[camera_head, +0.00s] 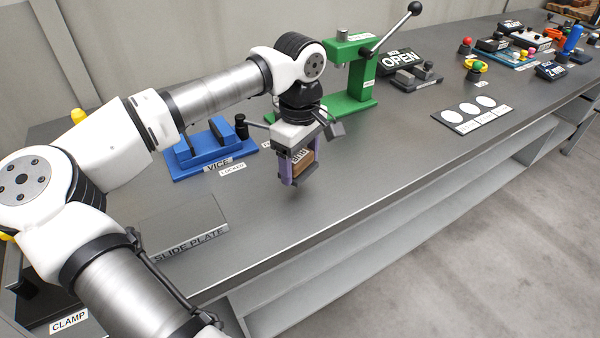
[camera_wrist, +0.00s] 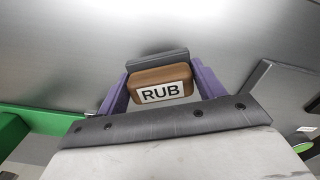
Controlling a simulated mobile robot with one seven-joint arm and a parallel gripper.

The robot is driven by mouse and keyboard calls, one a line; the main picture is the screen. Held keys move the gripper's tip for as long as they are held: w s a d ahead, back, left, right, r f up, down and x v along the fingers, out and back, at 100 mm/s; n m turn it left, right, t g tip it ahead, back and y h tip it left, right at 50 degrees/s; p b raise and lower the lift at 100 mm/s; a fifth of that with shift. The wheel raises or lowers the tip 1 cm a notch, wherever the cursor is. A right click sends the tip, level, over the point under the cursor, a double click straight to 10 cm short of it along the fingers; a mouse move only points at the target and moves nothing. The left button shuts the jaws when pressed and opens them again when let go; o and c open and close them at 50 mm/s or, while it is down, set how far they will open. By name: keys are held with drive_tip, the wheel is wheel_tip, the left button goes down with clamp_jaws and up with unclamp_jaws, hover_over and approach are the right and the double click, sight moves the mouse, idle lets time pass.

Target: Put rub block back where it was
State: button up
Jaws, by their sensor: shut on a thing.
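The rub block is a small brown block with a white "RUB" label (camera_wrist: 160,92); it also shows in the head view (camera_head: 303,163). My gripper (camera_head: 300,175) has purple fingers on either side of the block and is shut on it. In the wrist view the block sits between the two fingers of my gripper (camera_wrist: 158,90), with a dark grey piece along its far edge. The gripper hangs over the bench top, in front of the green press. Whether the block touches the bench cannot be told.
A blue vice (camera_head: 207,148) stands left of my gripper, and a grey slide plate (camera_head: 185,230) lies nearer on the left. A green press (camera_head: 358,80) with a lever stands behind. A board with white discs (camera_head: 472,115) lies to the right. Bench top (camera_head: 390,165) between is clear.

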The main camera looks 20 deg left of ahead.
sight(300, 175)
drive_tip(key=shift+f, duration=2.05)
drive_tip(key=shift+f, duration=0.2)
drive_tip(key=o, duration=0.9)
drive_tip(key=shift+r, duration=0.1)
drive_tip(key=shift+o, duration=0.2)
drive_tip(key=shift+r, duration=0.1)
wheel_tip(300, 175, up, 12)
drive_tip(key=shift+r+b, duration=0.1)
drive_tip(key=shift+b, duration=0.25)
